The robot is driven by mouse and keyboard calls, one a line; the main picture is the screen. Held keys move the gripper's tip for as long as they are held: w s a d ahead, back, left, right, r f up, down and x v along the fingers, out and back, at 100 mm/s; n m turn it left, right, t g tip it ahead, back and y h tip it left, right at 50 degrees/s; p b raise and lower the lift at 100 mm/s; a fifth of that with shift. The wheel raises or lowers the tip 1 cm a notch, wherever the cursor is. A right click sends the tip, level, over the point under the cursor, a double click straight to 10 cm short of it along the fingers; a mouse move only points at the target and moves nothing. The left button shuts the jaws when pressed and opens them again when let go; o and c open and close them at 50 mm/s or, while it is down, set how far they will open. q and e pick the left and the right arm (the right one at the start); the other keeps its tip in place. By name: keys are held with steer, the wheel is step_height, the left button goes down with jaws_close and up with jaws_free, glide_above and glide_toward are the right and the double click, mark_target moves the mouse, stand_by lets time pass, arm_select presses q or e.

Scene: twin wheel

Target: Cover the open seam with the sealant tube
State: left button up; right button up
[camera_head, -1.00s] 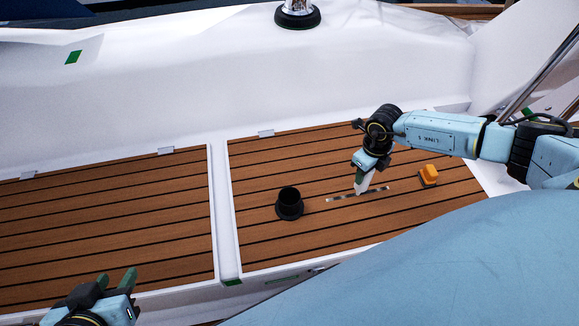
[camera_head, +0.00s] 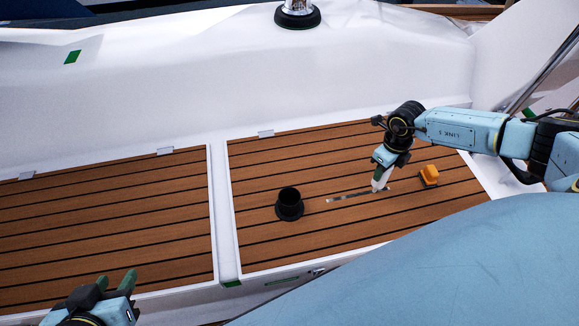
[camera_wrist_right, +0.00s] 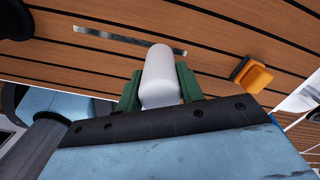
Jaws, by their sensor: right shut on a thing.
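The open seam (camera_head: 345,196) is a thin slit in the right teak deck panel, part dark and part greyish. It also shows in the right wrist view (camera_wrist_right: 120,39). My right gripper (camera_head: 380,170) is shut on the white sealant tube (camera_head: 379,184), which points down at the right part of the seam. In the right wrist view the tube (camera_wrist_right: 160,78) sits between green fingers; whether its tip touches the deck is unclear. My left gripper (camera_head: 117,281) is open and empty at the lower left, far from the seam.
A black round cup-like holder (camera_head: 289,204) stands left of the seam. An orange block with a dark base (camera_head: 429,175) sits to its right and also shows in the right wrist view (camera_wrist_right: 252,75). The left teak panel (camera_head: 110,210) is clear.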

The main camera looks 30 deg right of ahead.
steer(key=shift+d, duration=0.1)
steer(key=d, duration=0.2)
steer(key=s+d+b, duration=0.1)
steer(key=d, duration=0.2)
steer(key=shift+s, duration=0.2)
steer(key=shift+a, duration=0.1)
steer(key=a+p, duration=0.1)
steer(key=a, duration=0.1)
steer(key=w+a+p, duration=0.1)
steer(key=a, duration=0.1)
steer(key=shift+w+a+r, duration=0.1)
steer(key=shift+a+r, duration=0.05)
steer(key=shift+a, duration=0.05)
steer(key=shift+w+a, duration=0.1)
steer(key=shift+a, duration=0.2)
